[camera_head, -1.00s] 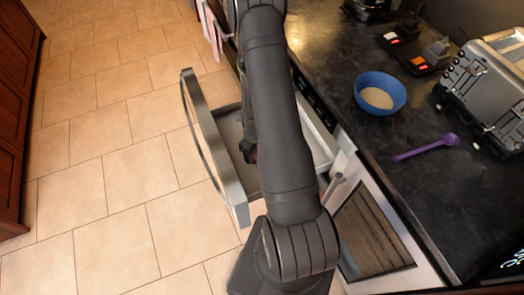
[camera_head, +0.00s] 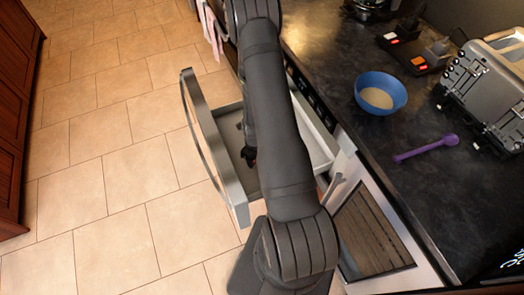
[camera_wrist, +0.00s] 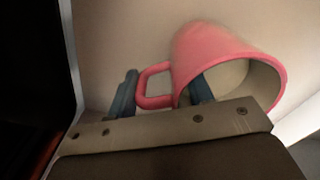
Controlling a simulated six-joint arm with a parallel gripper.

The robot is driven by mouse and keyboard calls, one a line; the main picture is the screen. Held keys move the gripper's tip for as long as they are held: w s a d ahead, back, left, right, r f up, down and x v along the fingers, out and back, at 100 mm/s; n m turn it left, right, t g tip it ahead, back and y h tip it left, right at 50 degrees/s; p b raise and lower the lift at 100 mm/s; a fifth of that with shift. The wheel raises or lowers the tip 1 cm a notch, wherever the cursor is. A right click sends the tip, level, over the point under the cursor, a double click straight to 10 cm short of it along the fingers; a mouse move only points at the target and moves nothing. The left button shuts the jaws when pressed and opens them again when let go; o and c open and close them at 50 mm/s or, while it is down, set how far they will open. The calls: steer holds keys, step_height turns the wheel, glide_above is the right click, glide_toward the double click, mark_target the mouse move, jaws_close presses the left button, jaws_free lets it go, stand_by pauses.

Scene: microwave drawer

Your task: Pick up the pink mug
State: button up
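The pink mug (camera_wrist: 215,55) shows in the wrist view inside the pale drawer, tilted with its mouth towards the lower right. Its handle sticks out to the left. My gripper (camera_wrist: 163,85) is open, with one blue-grey finger left of the handle and the other at the mug's mouth, seemingly inside the rim. The handle and near wall lie between the fingers; I cannot tell whether either finger touches. In the head view the open drawer (camera_head: 213,150) shows below the counter. My arm hides the mug there, and only a dark bit of my gripper (camera_head: 249,156) shows.
The dark counter (camera_head: 350,130) on the right holds a blue bowl (camera_head: 396,87), a purple spoon (camera_head: 427,148) and a metal toaster (camera_head: 485,85). The drawer's walls surround my gripper closely. The tiled floor (camera_head: 110,170) on the left is clear.

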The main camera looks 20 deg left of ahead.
steer(key=shift+c, duration=1.1)
